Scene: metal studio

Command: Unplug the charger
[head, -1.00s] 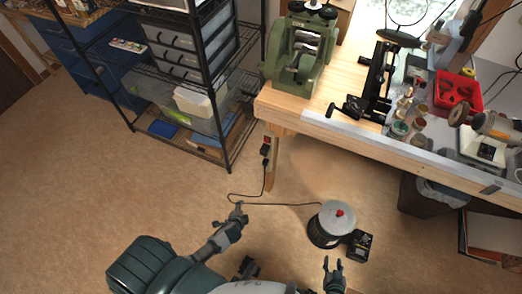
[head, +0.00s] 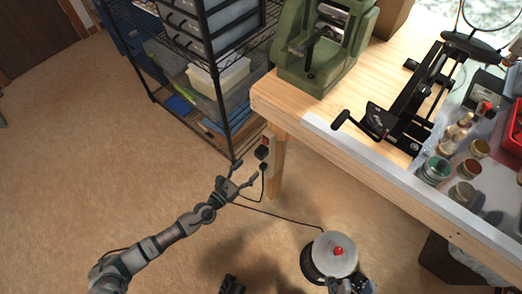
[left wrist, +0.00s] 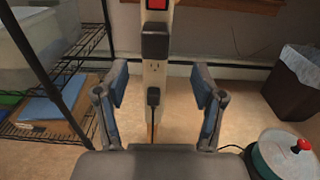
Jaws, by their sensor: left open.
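A power strip with a red switch is fixed to the wooden table leg, seen in the left wrist view (left wrist: 157,14) and, small, in the head view (head: 264,142). A black block charger (left wrist: 155,42) sits in its upper part. Below it is a bare socket, and lower a black plug (left wrist: 153,96) with a cord running down. My left gripper (head: 243,179) is open and empty, facing the strip. In the left wrist view its fingers (left wrist: 159,82) stand either side of the strip, apart from charger and plug.
A round pot-like device with a red knob (head: 335,256) stands on the floor, with a cord running towards the strip. The workbench (head: 350,150) overhangs at the right. A black wire shelf (head: 225,115) stands left of the leg. The floor at the left is clear.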

